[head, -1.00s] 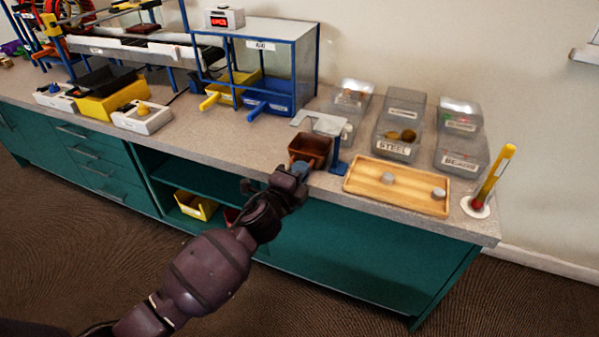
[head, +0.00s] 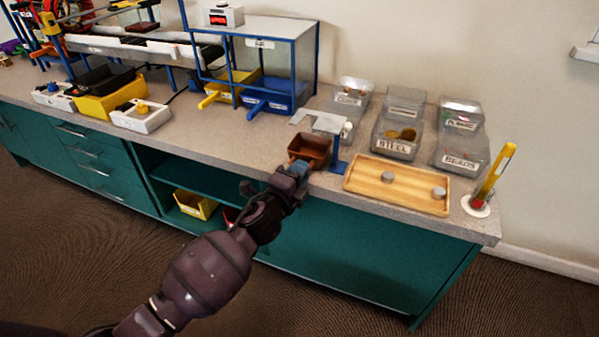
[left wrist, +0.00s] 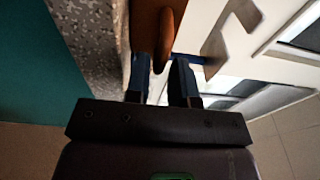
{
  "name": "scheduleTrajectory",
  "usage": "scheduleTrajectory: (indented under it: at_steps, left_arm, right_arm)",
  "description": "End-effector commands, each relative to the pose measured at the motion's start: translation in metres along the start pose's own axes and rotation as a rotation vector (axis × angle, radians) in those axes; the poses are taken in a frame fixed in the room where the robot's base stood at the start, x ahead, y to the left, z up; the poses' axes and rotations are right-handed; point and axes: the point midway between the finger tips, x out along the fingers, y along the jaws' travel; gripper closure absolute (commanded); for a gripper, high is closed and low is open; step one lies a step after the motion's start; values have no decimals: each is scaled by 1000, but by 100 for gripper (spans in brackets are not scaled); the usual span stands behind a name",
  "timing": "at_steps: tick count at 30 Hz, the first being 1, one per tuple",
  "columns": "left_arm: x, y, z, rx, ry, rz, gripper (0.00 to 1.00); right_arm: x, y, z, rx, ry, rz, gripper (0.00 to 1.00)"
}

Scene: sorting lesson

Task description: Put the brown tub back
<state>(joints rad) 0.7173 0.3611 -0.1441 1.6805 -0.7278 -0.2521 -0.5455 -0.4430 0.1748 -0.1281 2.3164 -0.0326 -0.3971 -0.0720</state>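The brown tub (head: 310,148) is on the front part of the worktop, in front of a blue stand (head: 337,155) with a flat pale top. My left gripper (head: 299,168) reaches it from the front edge. In the left wrist view, the tub (left wrist: 145,18) is at the top, and its rounded handle tab sits between the two blue fingers of my left gripper (left wrist: 159,75). My right gripper is not in view.
A wooden tray (head: 410,193) with two grey pieces lies to the right. Clear labelled bins (head: 395,145) stand behind it, and a yellow tube (head: 494,172) on a white base stands at the far right. Left of the tub is bare worktop (head: 230,137).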

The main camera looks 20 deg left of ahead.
Motion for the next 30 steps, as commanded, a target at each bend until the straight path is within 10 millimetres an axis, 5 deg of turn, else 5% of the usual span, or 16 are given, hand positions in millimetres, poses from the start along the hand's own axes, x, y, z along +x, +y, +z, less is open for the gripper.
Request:
scheduleTrajectory:
  at_steps: [3,15,30]
  left_arm:
    - [0,0,0,0,0,0,60]
    - [-2,0,0,0,0,0,60]
    - [-74,-2,0,-1,-1,-2,60]
  right_arm:
    - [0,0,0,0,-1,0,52]
    - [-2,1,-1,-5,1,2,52]
    - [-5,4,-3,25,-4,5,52]
